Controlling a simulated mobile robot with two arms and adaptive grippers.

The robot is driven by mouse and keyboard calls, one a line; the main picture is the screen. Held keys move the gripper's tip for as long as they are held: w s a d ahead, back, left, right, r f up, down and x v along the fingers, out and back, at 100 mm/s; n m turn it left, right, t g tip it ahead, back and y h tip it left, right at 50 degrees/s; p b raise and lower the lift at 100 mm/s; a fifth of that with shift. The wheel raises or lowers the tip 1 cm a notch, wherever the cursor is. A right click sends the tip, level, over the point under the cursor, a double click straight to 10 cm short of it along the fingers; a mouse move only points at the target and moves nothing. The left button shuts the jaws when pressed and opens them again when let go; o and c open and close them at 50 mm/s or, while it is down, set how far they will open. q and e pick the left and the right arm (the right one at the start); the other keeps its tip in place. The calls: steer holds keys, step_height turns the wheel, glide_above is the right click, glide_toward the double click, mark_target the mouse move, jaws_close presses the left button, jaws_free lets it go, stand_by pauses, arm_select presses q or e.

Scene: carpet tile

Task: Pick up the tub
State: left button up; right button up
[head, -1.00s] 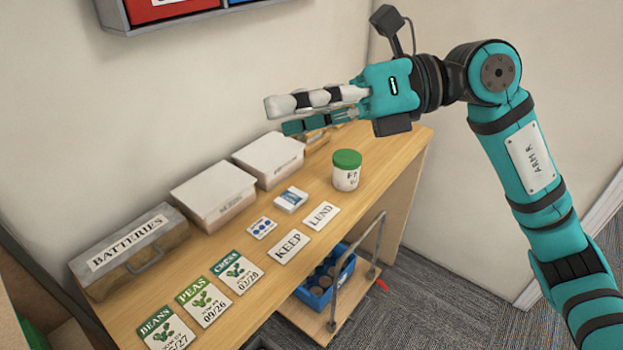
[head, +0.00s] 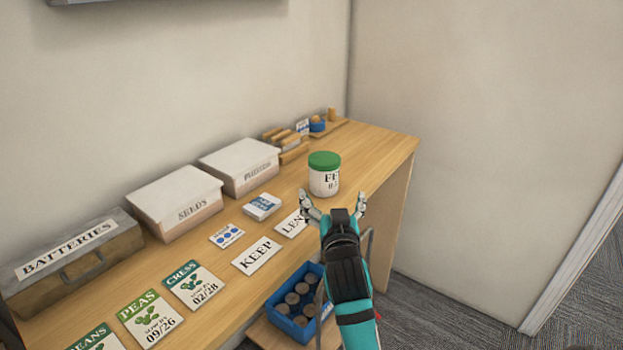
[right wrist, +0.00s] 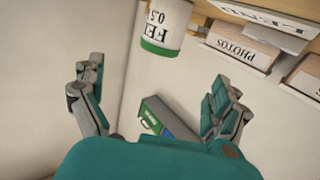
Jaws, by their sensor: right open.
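The tub (head: 324,178) is white with a green lid and black lettering, and stands upright on the wooden bench near its right end in the head view. In the right wrist view the tub (right wrist: 163,25) appears upside down at the top, ahead of the fingers and apart from them. My right gripper (head: 334,200) is open and empty, just in front of the tub at the bench's front edge. Its two spread fingers also show in the right wrist view (right wrist: 160,95). My left gripper is in neither view.
The LEND card (head: 291,224) lies left of my right gripper, with the KEEP card (head: 256,256) nearer. White-lidded SEEDS (head: 177,200) and PHOTOS (head: 240,166) boxes stand along the wall. A blue crate (head: 286,321) sits below the bench. Bench surface right of the tub is clear.

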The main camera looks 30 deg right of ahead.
glide_toward(324, 158)
steer(key=w+d, duration=0.1)
steer(key=w+d+f+p, duration=0.1)
steer(key=w, duration=0.1)
steer(key=shift+w+d, duration=0.1)
steer(key=shift+x, duration=0.85)
steer(key=x, duration=0.4)
steer(key=shift+w+f+p, duration=0.1)
steer(key=shift+w+p, duration=0.2)
steer(key=c, duration=1.6)
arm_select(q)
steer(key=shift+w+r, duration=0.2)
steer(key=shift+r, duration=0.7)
arm_select(e)
steer(key=shift+c, duration=0.2)
steer(key=shift+r, duration=0.25)
